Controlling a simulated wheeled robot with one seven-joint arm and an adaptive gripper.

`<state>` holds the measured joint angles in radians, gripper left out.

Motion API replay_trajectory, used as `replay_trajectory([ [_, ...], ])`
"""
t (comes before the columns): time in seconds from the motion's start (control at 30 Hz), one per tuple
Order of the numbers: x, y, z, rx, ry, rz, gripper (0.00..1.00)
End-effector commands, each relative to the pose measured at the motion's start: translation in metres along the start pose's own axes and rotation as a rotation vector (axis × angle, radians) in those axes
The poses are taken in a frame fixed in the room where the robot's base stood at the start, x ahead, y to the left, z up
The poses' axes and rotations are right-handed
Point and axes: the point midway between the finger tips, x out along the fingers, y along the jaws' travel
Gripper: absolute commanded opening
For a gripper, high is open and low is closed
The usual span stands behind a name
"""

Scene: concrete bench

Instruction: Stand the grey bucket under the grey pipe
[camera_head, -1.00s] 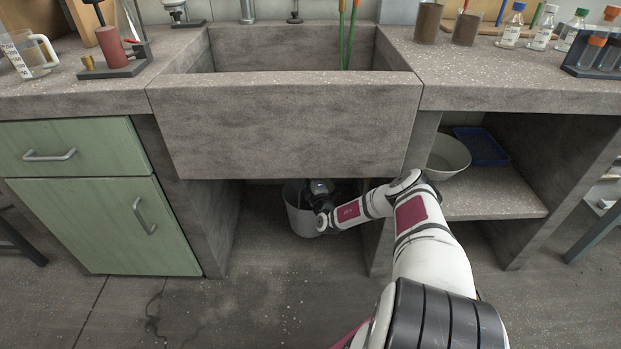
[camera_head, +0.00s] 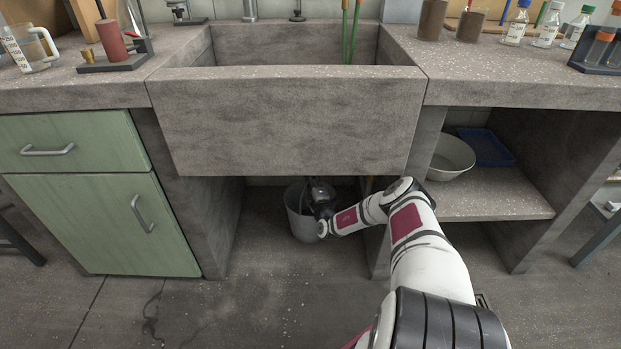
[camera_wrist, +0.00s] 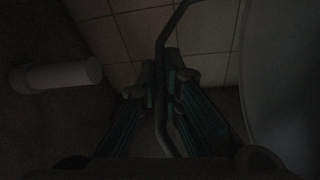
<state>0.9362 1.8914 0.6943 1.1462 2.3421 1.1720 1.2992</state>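The grey bucket (camera_head: 300,218) is upright in the dark space below the sink, partly behind my gripper and wrist. Whether its base touches the floor I cannot tell. My gripper (camera_wrist: 161,85) has its fingers on both sides of a thin bent bar, which looks like the bucket's handle (camera_wrist: 164,120), and seems closed on it. A large curved grey surface at the right of the wrist view is the bucket's side (camera_wrist: 288,70). The grey pipe (camera_wrist: 55,77) shows at the left of the wrist view, its end apart from my fingers. In the head view the sink front hides the pipe.
The stone sink front (camera_head: 285,125) hangs above my forearm. A side wall (camera_head: 208,225) bounds the space on the left. On the right, a shelf (camera_head: 490,205) holds a white bowl (camera_head: 450,158) and a blue tray (camera_head: 486,147).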

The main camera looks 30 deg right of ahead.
Motion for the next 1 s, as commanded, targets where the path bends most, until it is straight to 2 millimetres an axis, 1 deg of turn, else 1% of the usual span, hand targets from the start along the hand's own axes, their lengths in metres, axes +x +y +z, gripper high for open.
replay_trajectory([
  [0.03,0.000,0.000,0.000,0.000,0.000,0.000,0.20],
  [0.07,0.000,0.000,0.000,0.000,0.000,0.000,0.26],
  [0.47,-0.002,0.003,0.000,0.000,0.000,-0.001,0.26],
  [0.57,-0.014,0.003,0.000,0.001,-0.001,-0.004,0.26],
  [0.9,-0.082,0.004,0.000,0.002,-0.003,-0.003,0.26],
  [1.0,-0.099,0.004,0.000,0.002,-0.002,-0.002,0.26],
])
